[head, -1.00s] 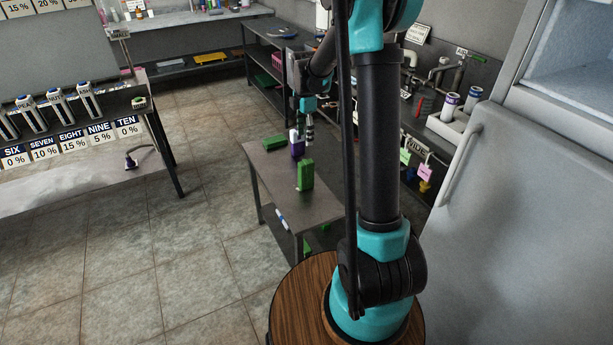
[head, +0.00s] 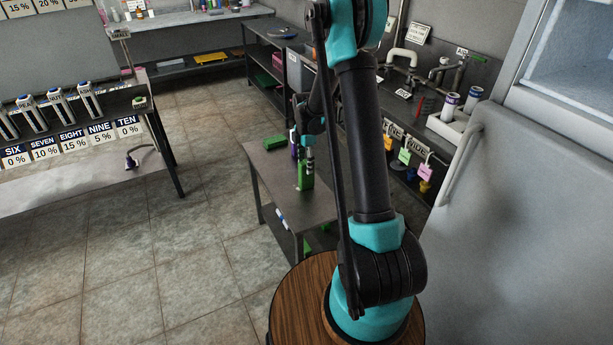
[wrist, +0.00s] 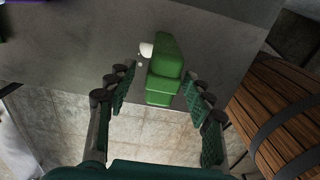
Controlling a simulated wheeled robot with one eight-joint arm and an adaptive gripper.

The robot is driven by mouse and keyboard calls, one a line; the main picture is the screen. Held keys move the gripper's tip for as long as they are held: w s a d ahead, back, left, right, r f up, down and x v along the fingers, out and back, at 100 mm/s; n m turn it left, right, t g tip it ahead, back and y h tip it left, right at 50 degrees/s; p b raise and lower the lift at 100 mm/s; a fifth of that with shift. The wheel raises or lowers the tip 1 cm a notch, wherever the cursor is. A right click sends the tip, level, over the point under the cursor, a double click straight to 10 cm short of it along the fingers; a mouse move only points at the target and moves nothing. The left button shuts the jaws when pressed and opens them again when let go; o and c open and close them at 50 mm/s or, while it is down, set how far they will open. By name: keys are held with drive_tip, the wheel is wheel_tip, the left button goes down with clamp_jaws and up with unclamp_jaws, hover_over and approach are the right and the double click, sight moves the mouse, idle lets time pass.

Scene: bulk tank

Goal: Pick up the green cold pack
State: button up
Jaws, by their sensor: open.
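An upright green block, which looks like the green cold pack (head: 306,177), stands near the front edge of the small grey table (head: 322,203). In the wrist view the green cold pack (wrist: 165,72) lies between and just beyond the fingertips of my gripper (wrist: 157,84). The fingers are spread to either side of it, with no clear contact. In the head view my gripper (head: 309,160) is low over the pack and overlaps its upper part. A second, flat green thing (head: 274,142) lies at the table's far left edge.
A purple item (head: 294,152) stands close behind the pack, partly hidden by my arm. A small white round thing (wrist: 146,49) is beside the pack in the wrist view. A white-and-blue item (head: 282,218) is at the table's lower left side. Floor at left is clear.

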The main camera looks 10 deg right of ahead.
sight(306, 175)
drive_tip(key=f, duration=0.4)
drive_tip(key=shift+d+f, duration=0.15)
drive_tip(key=shift+d, duration=0.05)
clamp_jaws()
